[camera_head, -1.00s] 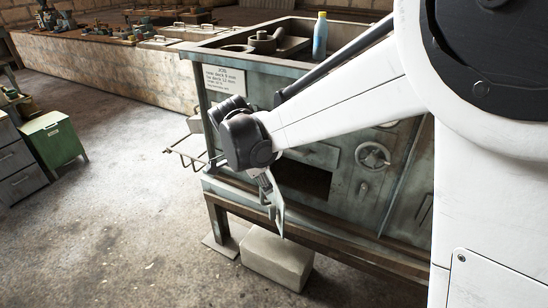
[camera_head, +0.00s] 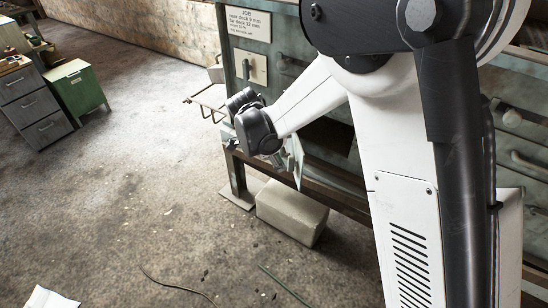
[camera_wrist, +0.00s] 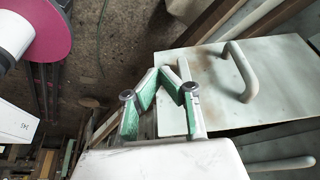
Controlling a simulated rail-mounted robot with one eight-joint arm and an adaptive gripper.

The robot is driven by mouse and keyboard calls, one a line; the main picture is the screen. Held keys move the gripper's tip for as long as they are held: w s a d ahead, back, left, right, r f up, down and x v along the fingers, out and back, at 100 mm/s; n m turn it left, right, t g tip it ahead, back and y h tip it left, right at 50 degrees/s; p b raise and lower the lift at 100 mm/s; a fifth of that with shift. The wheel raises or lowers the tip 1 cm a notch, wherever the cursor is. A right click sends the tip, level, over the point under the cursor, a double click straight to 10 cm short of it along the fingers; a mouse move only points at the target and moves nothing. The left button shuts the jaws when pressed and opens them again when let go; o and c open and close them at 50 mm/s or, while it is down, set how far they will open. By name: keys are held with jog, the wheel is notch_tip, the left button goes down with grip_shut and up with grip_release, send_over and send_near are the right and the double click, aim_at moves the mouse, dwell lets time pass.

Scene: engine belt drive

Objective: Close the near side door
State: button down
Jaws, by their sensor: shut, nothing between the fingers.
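The near side door (camera_wrist: 275,80) is a pale grey-green panel with a bent bar handle (camera_wrist: 240,75) in the wrist view. In the head view a narrow pale plate (camera_head: 295,162), likely this door seen nearly edge-on, stands out from the front of the bench. My gripper (camera_wrist: 160,76) has green-padded fingers brought together, empty, beside the door's left edge. The handle is to the right of the fingers. Whether the fingers touch the door I cannot tell. In the head view my wrist hides most of the gripper.
The bench (camera_head: 260,98) has a wire rack (camera_head: 207,103) on its left side and a pale block (camera_head: 292,212) below. A green cabinet (camera_head: 75,88) and grey drawers (camera_head: 38,112) stand at the left.

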aim_at(290, 166)
jog(key=d, duration=0.2)
jog(key=w+d+f, duration=0.1)
jog(key=shift+d+f+b, duration=0.1)
jog(key=shift+b, duration=0.25)
jog(key=shift+w+d, duration=0.1)
jog(key=shift+d, duration=0.45)
